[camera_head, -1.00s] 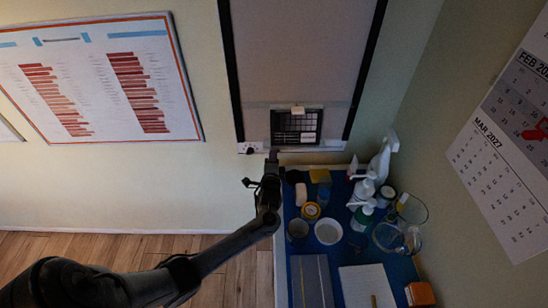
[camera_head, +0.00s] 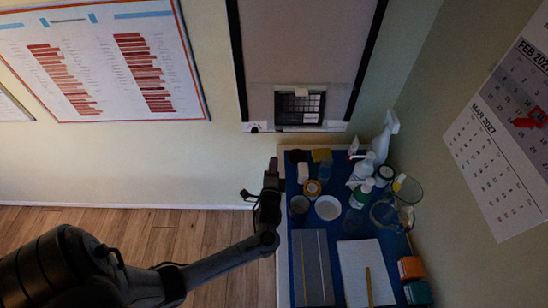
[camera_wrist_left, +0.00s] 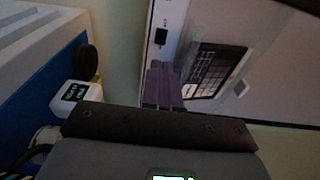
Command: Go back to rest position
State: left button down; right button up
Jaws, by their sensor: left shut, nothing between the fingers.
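My left gripper (camera_head: 271,170) is shut and empty. In the head view it points up toward the wall, just left of the blue-topped table (camera_head: 285,247) and in front of the wall. In the left wrist view its dark fingers (camera_wrist_left: 162,85) are together, with nothing between them. My left arm comes in from the lower left. My right gripper is not in either view.
The table holds a white bowl (camera_head: 328,207), spray bottle (camera_head: 384,138), glass jug (camera_head: 385,214), grey folder (camera_head: 312,266) and notepad (camera_head: 354,272). The wooden floor (camera_head: 150,238) at left is clear.

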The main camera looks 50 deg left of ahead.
pick_arm(q)
jog(key=shift+s+d, duration=0.1)
dwell(0.4)
jog(key=s+d+f+h, duration=0.3)
jog(key=s+f, duration=0.2)
jog(key=s, duration=0.4)
jog(key=s+d+r+n+g+h, duration=0.3)
jog(key=s+d+n+g+h, duration=0.15)
jog(key=s+d, duration=0.35)
jog(key=s+d+r+n+g+h, duration=0.3)
jog(key=s+d+g+h, duration=0.25)
jog(key=d, duration=0.35)
jog(key=w+p+v, duration=0.2)
jog(key=p+v, duration=0.9)
jog(key=w+r+p+v, duration=0.1)
jog(key=w+p+v, duration=0.2)
jog(key=p+v, duration=0.8)
jog(key=shift+d+r+t+p, duration=0.4)
jog(key=shift+r+p, duration=0.2)
jog(key=shift+p, duration=0.1)
jog(key=shift+s+m, duration=0.15)
jog(key=shift+m, duration=0.1)
